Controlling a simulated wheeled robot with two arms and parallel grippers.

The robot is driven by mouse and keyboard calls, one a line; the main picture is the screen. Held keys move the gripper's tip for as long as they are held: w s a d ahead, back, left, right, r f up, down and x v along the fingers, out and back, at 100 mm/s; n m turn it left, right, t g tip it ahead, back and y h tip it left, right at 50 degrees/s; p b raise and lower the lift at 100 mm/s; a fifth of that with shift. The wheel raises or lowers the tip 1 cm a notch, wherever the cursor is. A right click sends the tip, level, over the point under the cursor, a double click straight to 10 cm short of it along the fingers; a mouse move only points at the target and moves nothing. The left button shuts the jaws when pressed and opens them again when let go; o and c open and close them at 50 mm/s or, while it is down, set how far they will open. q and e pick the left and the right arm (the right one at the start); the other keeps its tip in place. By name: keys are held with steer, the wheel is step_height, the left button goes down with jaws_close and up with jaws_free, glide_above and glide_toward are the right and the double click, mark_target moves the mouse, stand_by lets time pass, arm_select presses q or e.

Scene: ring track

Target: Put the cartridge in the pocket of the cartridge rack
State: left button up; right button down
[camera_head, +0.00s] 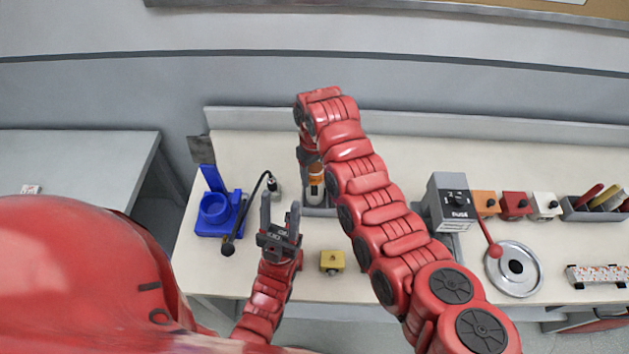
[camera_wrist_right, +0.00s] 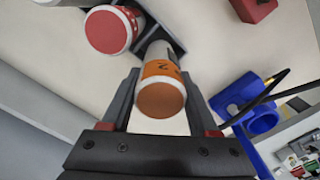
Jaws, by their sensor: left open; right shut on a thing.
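A white cartridge with an orange end (camera_wrist_right: 160,92) is between the fingers of my right gripper (camera_wrist_right: 158,84). It also shows in the head view (camera_head: 316,182). The gripper is shut on it. Its far end reaches the dark grey cartridge rack (camera_wrist_right: 172,38); I cannot tell whether it is seated in a pocket. The rack's grey edge also shows in the head view (camera_head: 322,212), partly hidden by my right arm. A red-ended cartridge (camera_wrist_right: 110,30) stands in the rack beside the held one.
A blue holder (camera_head: 212,210) and a black cable (camera_head: 252,205) are left of the rack. A yellow block (camera_head: 332,261) lies near the front edge. A grey box with a dial (camera_head: 452,202), several coloured blocks and a round metal disc (camera_head: 515,284) are to the right.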

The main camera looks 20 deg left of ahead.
mark_target(314, 192)
step_height(314, 192, down, 3)
steer(key=shift+f+p, duration=0.2)
steer(key=shift+p, duration=0.55)
steer(key=shift+f, duration=0.25)
steer(key=shift+f, duration=0.1)
steer(key=shift+f+b, duration=0.15)
steer(key=shift+b, duration=0.15)
steer(key=shift+c, duration=0.8)
jaws_free()
steer(key=shift+r, duration=0.2)
